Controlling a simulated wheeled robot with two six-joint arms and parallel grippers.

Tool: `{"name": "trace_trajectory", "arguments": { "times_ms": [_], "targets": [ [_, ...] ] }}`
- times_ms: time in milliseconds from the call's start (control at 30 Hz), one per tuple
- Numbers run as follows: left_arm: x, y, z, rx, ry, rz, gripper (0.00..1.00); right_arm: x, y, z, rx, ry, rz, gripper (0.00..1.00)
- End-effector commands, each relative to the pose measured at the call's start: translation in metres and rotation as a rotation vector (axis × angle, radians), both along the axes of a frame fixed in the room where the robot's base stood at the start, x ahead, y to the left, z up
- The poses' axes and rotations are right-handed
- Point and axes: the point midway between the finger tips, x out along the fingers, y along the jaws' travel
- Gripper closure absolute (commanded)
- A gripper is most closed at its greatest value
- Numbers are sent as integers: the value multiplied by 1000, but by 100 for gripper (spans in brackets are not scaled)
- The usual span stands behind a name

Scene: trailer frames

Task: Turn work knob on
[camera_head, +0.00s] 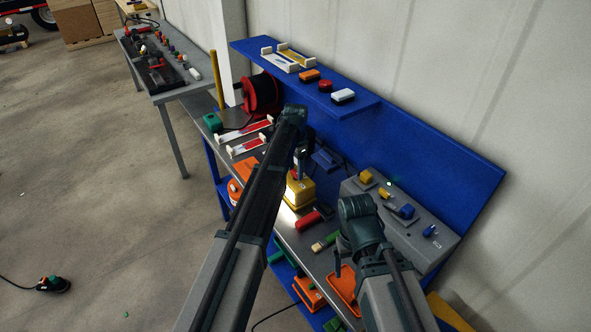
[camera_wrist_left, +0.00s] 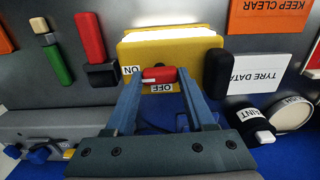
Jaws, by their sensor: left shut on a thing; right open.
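The work knob is a red knob (camera_wrist_left: 158,75) on a yellow box (camera_wrist_left: 150,50), with an ON label to its left and an OFF label below it in the left wrist view. My left gripper (camera_wrist_left: 160,78) has its two fingers on either side of the red knob and is shut on it. In the head view the yellow box (camera_head: 300,191) sits on the grey bench, and my left gripper (camera_head: 299,168) reaches down onto it; the knob is hidden there. My right gripper (camera_head: 338,264) is open over the bench, to the right of the box.
A red block (camera_head: 307,220) and a green piece (camera_head: 325,242) lie right of the box. A grey panel (camera_head: 405,215) with yellow and blue knobs stands behind my right arm. A blue shelf (camera_head: 360,105) overhangs the bench. A bright strip lights the box's edge.

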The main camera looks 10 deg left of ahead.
Motion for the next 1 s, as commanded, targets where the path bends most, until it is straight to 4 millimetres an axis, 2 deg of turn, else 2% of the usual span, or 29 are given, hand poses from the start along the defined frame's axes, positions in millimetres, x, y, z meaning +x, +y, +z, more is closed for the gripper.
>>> {"name": "trace_trajectory", "arguments": {
  "times_ms": [567, 600, 767, 1000],
  "targets": [
    [0, 0, 0, 0, 0, -31, 100, 0, 0, 0, 0, 0, 0, 16],
    [0, 0, 0, 0, 0, -31, 44, 0, 0, 0, 0, 0, 0, 16],
    [0, 0, 0, 0, 0, -31, 15, 0, 0, 0, 0, 0, 0, 16],
    [0, 0, 0, 0, 0, -30, 15, 0, 0, 0, 0, 0, 0, 16]
  ]
}}
